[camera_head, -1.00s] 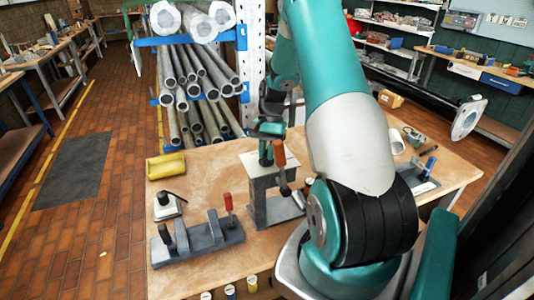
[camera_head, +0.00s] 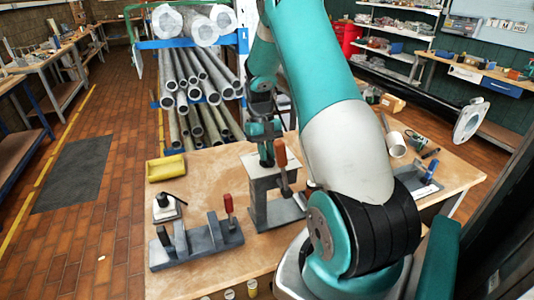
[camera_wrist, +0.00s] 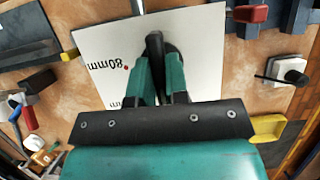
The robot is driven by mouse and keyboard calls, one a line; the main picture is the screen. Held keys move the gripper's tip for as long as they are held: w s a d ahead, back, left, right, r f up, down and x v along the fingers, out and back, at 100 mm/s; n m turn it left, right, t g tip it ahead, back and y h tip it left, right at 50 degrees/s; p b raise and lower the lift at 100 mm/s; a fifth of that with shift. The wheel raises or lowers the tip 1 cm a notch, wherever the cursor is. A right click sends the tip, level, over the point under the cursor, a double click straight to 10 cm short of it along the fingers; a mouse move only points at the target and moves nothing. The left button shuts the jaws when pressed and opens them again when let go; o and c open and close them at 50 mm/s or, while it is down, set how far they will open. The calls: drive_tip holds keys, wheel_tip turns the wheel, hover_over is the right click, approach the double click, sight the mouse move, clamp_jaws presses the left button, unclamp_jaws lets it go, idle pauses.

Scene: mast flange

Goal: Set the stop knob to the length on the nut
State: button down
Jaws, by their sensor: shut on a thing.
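My gripper (camera_head: 266,148) is low over the pale top plate (camera_head: 252,168) of a grey stand (camera_head: 275,210) on the wooden bench. In the wrist view my gripper (camera_wrist: 160,82) has its green fingers closed on a black knob (camera_wrist: 154,44) over this plate (camera_wrist: 200,30).
A red-handled lever (camera_head: 281,158) stands upright close beside my gripper. A grey fixture (camera_head: 197,245) with a red handle and a small clamp (camera_head: 166,206) sit at the bench's left. A yellow tray (camera_head: 166,168) lies behind them. A pipe rack (camera_head: 242,60) stands behind the bench.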

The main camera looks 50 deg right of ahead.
idle(0.4)
drive_tip(key=c, duration=1.1)
unclamp_jaws()
drive_tip(key=shift+r, duration=0.1)
drive_tip(key=shift+w+d+r, duration=0.15)
drive_tip(key=shift+w+r, duration=0.05)
drive_tip(key=shift+r, duration=0.1)
drive_tip(key=v, duration=1.6)
drive_tip(key=shift+r, duration=0.35)
